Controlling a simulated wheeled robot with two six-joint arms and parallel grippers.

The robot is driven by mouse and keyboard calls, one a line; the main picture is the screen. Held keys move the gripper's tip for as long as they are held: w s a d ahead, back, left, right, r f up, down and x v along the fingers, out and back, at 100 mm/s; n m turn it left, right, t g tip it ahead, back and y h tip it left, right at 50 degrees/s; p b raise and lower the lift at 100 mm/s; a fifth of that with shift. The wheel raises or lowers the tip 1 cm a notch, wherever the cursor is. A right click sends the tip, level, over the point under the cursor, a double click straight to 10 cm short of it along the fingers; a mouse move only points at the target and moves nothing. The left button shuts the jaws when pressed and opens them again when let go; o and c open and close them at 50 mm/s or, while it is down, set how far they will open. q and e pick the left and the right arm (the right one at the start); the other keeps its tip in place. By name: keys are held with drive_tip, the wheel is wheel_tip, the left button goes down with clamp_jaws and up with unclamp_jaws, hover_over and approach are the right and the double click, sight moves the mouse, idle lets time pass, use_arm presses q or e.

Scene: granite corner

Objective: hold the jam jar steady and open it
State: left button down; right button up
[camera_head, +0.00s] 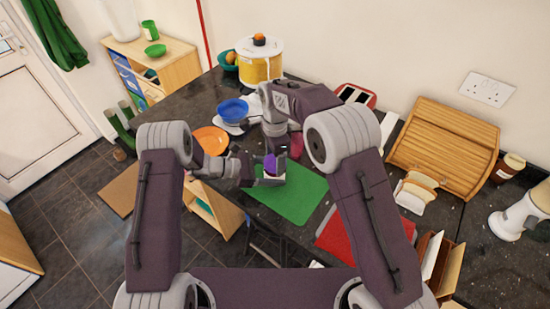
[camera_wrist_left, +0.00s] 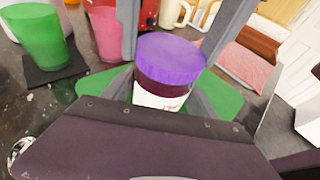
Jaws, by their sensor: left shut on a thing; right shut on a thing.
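The jam jar (camera_wrist_left: 158,100) has a purple lid (camera_wrist_left: 170,58), dark jam and a white label. In the head view the lid (camera_head: 270,164) shows above the green mat (camera_head: 292,196). My left gripper (camera_head: 268,179) comes in from the left and is shut on the jar's body; in the left wrist view its fingers flank the jar low down. My right gripper (camera_head: 271,158) reaches in from above and is shut at the lid; its grey fingers stand either side of the lid in the left wrist view. The lid looks seated on the jar. The jar's base is hidden.
A blue bowl (camera_head: 233,109), an orange plate (camera_head: 211,139) and a yellow pot (camera_head: 259,68) stand on the dark counter beyond. A bread bin (camera_head: 443,148) is at the right. A green cup (camera_wrist_left: 36,40) and a pink cup (camera_wrist_left: 106,35) show in the wrist view.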

drive_tip(key=n, duration=0.6)
drive_tip(key=shift+n, duration=0.3)
drive_tip(key=n, duration=0.6)
drive_tip(key=shift+w+n, duration=0.1)
drive_tip(key=shift+n, duration=0.2)
drive_tip(key=n, duration=1.2)
drive_tip(key=shift+r+n, duration=0.1)
drive_tip(key=shift+n, duration=0.2)
drive_tip(key=n, duration=1.6)
drive_tip(key=shift+n, duration=0.3)
drive_tip(key=shift+r, duration=0.15)
